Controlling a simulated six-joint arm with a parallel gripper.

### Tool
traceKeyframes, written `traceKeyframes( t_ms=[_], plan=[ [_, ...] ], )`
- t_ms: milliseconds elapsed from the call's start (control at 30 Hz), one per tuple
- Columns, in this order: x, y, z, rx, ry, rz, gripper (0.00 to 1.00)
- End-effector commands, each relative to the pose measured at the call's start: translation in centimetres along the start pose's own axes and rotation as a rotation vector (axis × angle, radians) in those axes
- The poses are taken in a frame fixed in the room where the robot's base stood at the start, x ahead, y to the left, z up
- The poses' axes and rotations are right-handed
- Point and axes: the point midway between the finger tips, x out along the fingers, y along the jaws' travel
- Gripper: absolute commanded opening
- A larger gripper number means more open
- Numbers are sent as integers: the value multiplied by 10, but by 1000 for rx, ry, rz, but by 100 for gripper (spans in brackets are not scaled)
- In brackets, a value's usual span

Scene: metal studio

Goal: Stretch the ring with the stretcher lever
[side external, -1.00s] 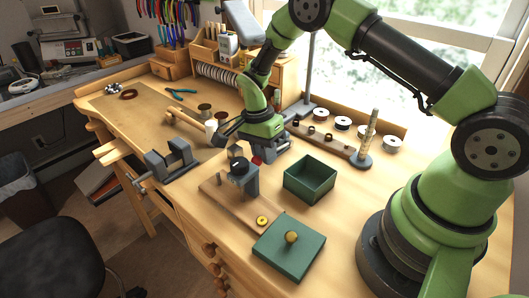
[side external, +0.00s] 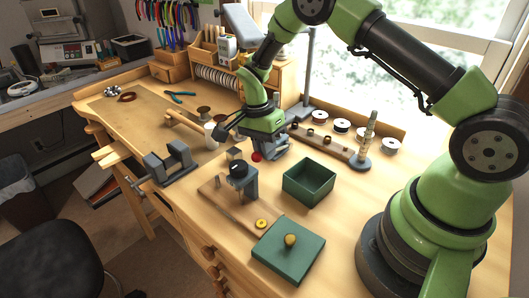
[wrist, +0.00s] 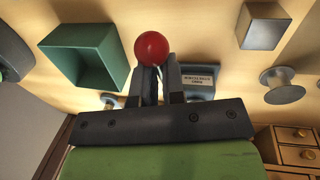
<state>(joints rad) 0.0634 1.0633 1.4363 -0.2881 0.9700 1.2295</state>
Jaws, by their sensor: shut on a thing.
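The stretcher (side external: 243,181) is a dark grey device standing on a wooden board at the front of the bench. The red ball knob (side external: 257,156) of its lever shows just behind the device, at my gripper (side external: 272,153). In the wrist view the red knob (wrist: 151,48) sits at the tips of my two fingers (wrist: 160,76), which are shut on the lever at the knob. The lever's shaft is mostly hidden. A labelled plate (wrist: 200,80) lies beside the fingers. A small yellow ring-like piece (side external: 261,223) lies on the board's near end; I cannot tell whether it is the ring.
An open green box (side external: 309,182) stands close to the right of the stretcher, and its green lid (side external: 288,252) with a brass knob lies in front. A vise (side external: 170,163) stands left. A stepped mandrel (side external: 367,140) and several spools stand behind right.

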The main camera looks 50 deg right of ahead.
Motion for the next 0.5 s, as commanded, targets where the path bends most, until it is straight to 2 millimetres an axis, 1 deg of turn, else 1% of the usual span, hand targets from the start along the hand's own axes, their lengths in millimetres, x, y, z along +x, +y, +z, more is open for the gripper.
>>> traceKeyframes(
  t_ms=[33,200,500],
  plan=[
    [-5,1,2,15,-9,3,0],
    [-16,4,-5,17,-9,3,0],
    [-26,7,-17,17,-6,7,0]
  ],
)
